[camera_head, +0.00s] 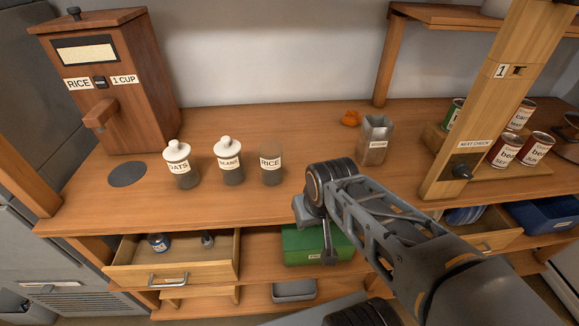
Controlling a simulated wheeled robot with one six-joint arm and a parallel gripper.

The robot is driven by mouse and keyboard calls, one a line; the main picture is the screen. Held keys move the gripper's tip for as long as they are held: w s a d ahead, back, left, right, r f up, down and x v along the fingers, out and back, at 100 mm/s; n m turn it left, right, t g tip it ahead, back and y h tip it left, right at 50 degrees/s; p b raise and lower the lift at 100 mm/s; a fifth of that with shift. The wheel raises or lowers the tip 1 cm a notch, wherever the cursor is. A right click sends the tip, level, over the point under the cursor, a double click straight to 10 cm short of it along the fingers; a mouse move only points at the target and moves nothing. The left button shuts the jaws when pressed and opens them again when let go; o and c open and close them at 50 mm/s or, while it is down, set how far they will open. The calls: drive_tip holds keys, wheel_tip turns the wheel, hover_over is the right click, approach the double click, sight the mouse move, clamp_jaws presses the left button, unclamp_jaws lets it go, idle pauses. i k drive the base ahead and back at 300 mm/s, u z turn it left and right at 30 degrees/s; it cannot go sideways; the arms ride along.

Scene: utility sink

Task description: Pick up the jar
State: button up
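Three labelled jars stand in a row on the wooden counter (225,205). The oats jar (181,167) and the beans jar (229,162) have white knobbed lids. The rice jar (271,163) is dark, with no white lid visible. A square clear container (375,140) with brown contents and a label stands further right. My gripper (328,248) points down at the counter's front edge, right of and nearer than the rice jar, apart from all jars.
A wooden rice dispenser (110,85) stands at the back left, near a dark round disc (127,174). A wooden post (490,110) and several cans (505,150) are right. An open drawer (172,258) juts out below. A small orange object (350,118) lies behind.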

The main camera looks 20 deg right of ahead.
sight(270, 153)
drive_tip(key=z, duration=2.5)
drive_tip(key=k, duration=1.25)
drive_tip(key=u, duration=1.8)
drive_tip(key=i, duration=0.5)
drive_tip(key=u, duration=0.1)
